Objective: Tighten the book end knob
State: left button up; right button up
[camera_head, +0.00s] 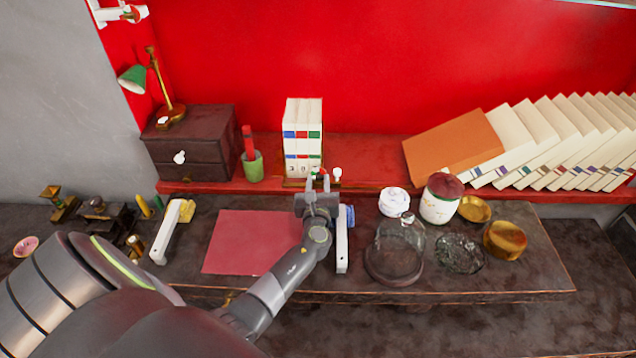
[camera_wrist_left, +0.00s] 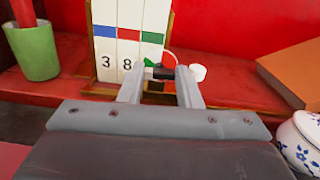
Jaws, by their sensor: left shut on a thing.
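The book end (camera_head: 291,183) is a brown and gold stand on the red shelf, holding several white books (camera_head: 303,127) with coloured labels. It also shows in the left wrist view (camera_wrist_left: 97,88). A small white knob (camera_head: 337,173) is at its right side, and in the left wrist view it (camera_wrist_left: 198,72) lies just right of the right fingertip. My left gripper (camera_head: 318,182) reaches to the front right of the book end. In the left wrist view its fingers (camera_wrist_left: 160,80) are shut on a small dark piece (camera_wrist_left: 160,73), with green and red beside it. Its link to the knob is unclear.
A green cup (camera_head: 253,167) stands left of the book end. A row of leaning books (camera_head: 560,140) fills the shelf's right side. A glass dome (camera_head: 396,255), white pots (camera_head: 438,205) and brass pieces (camera_head: 504,240) stand right of my arm. A red mat (camera_head: 245,243) lies left of it.

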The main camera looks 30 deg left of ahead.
pick_arm(q)
jog(key=o, duration=1)
jog(key=shift+s+d, duration=0.2)
jog(key=shift+s, duration=0.1)
jog(key=p+v, duration=0.1)
jog(key=v, duration=0.8)
jog(key=b+v, duration=0.1)
jog(key=v, duration=0.5)
jog(key=shift+d+f, duration=0.15)
jog(key=shift+f, duration=0.05)
jog(key=shift+s+d+r+b, duration=0.2)
jog(key=shift+s+d+b, duration=0.2)
jog(key=shift+s, duration=0.25)
